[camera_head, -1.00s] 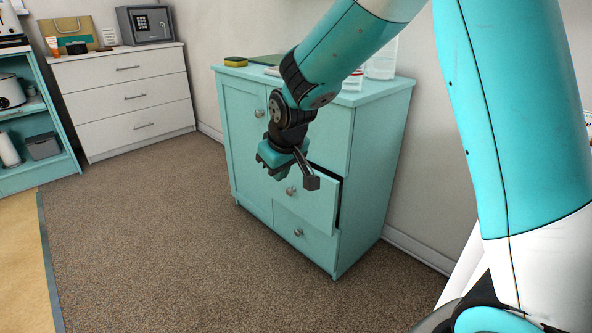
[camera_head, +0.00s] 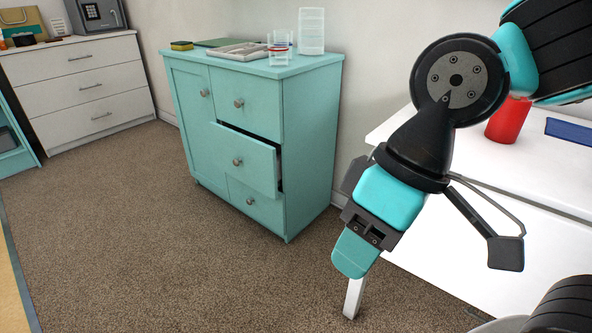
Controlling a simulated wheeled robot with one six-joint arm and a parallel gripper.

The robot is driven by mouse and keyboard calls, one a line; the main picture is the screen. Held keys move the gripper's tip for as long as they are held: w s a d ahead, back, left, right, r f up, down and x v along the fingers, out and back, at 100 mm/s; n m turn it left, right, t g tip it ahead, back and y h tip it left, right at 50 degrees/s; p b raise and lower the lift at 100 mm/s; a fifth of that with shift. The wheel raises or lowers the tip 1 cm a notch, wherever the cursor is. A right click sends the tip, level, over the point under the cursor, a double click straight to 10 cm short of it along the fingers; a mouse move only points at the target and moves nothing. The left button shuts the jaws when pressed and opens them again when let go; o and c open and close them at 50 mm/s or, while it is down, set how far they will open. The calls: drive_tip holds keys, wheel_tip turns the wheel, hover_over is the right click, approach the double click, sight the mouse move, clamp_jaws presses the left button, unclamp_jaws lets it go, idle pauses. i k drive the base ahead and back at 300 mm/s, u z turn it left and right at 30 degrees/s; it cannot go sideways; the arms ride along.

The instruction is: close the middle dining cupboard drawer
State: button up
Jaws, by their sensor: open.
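The teal dining cupboard (camera_head: 312,150) stands against the wall, with a door on its left and a stack of three drawers on its right. The middle drawer (camera_head: 247,158) is pulled partly out, with a dark gap along its right side. Its round knob (camera_head: 237,162) faces me. The top drawer (camera_head: 250,104) and the bottom drawer (camera_head: 257,203) look shut. My gripper (camera_head: 425,262) is open and empty, to the right of the cupboard and apart from it.
A white table (camera_head: 470,205) with a red cup (camera_head: 508,120) stands at the right, behind my arm. A tray (camera_head: 250,50) and clear containers (camera_head: 311,32) sit on the cupboard top. The carpet (camera_head: 130,215) before the cupboard is clear. A white dresser (camera_head: 80,90) stands at the far left.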

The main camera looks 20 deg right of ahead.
sight(254, 160)
drive_tip(key=z, duration=0.3)
drive_tip(key=k, duration=0.35)
drive_tip(key=u, duration=1.05)
drive_tip(key=i, duration=1.4)
drive_tip(key=z, duration=0.3)
